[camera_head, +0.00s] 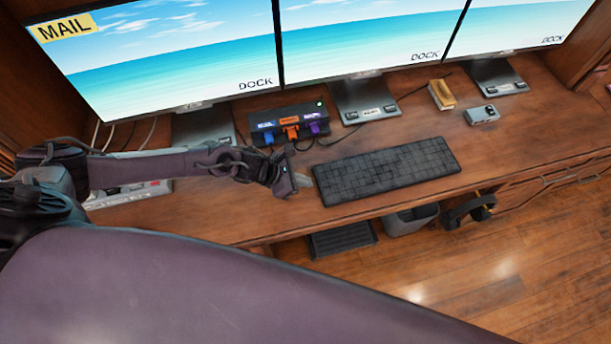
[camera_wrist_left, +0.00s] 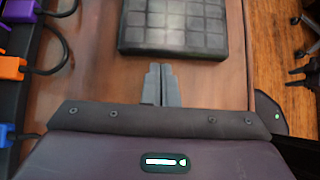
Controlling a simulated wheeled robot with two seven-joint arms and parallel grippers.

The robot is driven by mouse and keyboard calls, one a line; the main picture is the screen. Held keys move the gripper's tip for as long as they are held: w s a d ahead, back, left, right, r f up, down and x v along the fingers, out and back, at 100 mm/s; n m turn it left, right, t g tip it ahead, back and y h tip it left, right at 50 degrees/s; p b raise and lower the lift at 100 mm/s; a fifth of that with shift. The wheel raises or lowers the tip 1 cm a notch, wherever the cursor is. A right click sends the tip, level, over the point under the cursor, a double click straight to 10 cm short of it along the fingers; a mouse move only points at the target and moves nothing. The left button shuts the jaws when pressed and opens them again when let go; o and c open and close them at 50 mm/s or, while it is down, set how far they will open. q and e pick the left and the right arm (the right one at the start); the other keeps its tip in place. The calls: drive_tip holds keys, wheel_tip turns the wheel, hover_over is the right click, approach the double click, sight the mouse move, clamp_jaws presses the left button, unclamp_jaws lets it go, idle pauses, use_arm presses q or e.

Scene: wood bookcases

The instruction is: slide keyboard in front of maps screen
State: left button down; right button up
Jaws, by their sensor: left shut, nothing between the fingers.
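The black keyboard (camera_head: 385,172) lies on the wooden desk, below the middle screen and toward the right one. Its near end also shows in the left wrist view (camera_wrist_left: 172,27). My left gripper (camera_head: 303,180) is shut and empty, just off the keyboard's left end, with a small gap between fingertips and keyboard in the wrist view (camera_wrist_left: 160,84). Three screens stand at the back: the left one (camera_head: 170,60) bears a MAIL label, while the middle (camera_head: 370,35) and right (camera_head: 520,22) show no top label in view, so I cannot tell which is maps. My right gripper is not in view.
A black dock (camera_head: 288,126) with blue, orange and purple plugs stands behind my left gripper. A gold block (camera_head: 441,95) and a small grey device (camera_head: 481,115) sit at the right. The desk's front edge runs close below the keyboard; headphones (camera_head: 468,209) hang under it.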

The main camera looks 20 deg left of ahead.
use_arm(q)
drive_tip(key=shift+w+d, duration=0.25)
